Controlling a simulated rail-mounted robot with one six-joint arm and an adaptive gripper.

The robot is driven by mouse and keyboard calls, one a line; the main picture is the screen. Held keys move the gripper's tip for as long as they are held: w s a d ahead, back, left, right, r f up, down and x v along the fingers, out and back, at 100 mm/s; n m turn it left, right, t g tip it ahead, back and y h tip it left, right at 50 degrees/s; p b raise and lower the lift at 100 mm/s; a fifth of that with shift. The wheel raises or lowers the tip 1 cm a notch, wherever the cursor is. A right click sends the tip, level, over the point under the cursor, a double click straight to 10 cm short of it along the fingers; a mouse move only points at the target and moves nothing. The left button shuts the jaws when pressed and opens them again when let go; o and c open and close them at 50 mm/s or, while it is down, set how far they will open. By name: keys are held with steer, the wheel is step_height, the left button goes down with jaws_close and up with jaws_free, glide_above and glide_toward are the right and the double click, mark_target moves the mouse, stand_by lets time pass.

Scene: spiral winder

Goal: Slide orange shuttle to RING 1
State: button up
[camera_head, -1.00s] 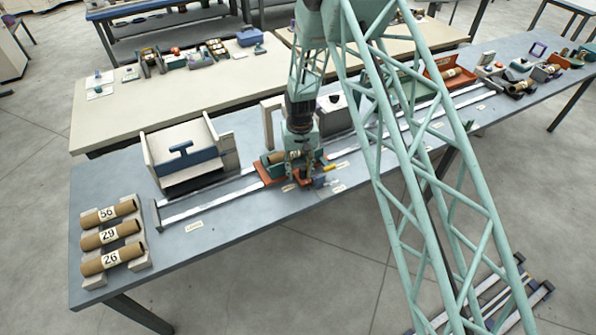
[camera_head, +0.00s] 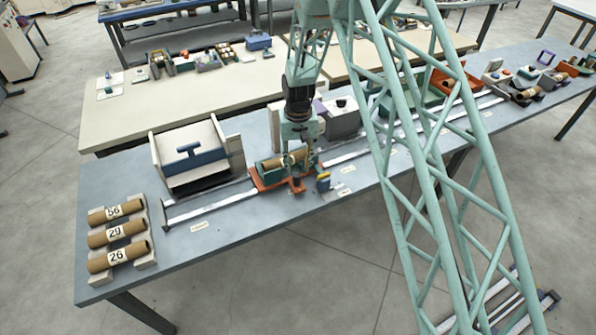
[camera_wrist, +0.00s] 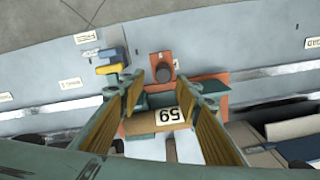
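The orange shuttle (camera_head: 270,178) sits on the pale rail (camera_head: 215,205), left of the rail's middle, and carries a brown roll. My gripper (camera_head: 298,158) is over the shuttle. Whether a finger touches the shuttle cannot be told. Small labels lie along the rail; I cannot read RING 1 on any.
A small yellow and blue block (camera_head: 323,182) stands right of the shuttle, in front of the rail. Rolls marked 56, 29 and 26 (camera_head: 118,235) lie at the table's left end.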

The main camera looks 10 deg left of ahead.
step_height(320, 180, up, 6)
steer(key=n+b, duration=0.1)
steer(key=b, duration=0.2)
stand_by(0.4)
steer(key=shift+w+a+f+n+b, duration=0.1)
steer(key=shift+n+b, duration=0.6)
steer(key=shift+b, duration=0.35)
steer(key=shift+w+f+n+b, duration=0.1)
steer(key=shift+n+b, duration=0.6)
steer(key=shift+b, duration=0.35)
steer(key=shift+s+f+n+b, duration=0.1)
steer(key=shift+n+b, duration=0.75)
steer(key=shift+b, duration=0.5)
steer(key=shift+s+f+n+b, duration=0.1)
steer(key=shift+n+b, duration=0.75)
steer(key=shift+b, duration=0.5)
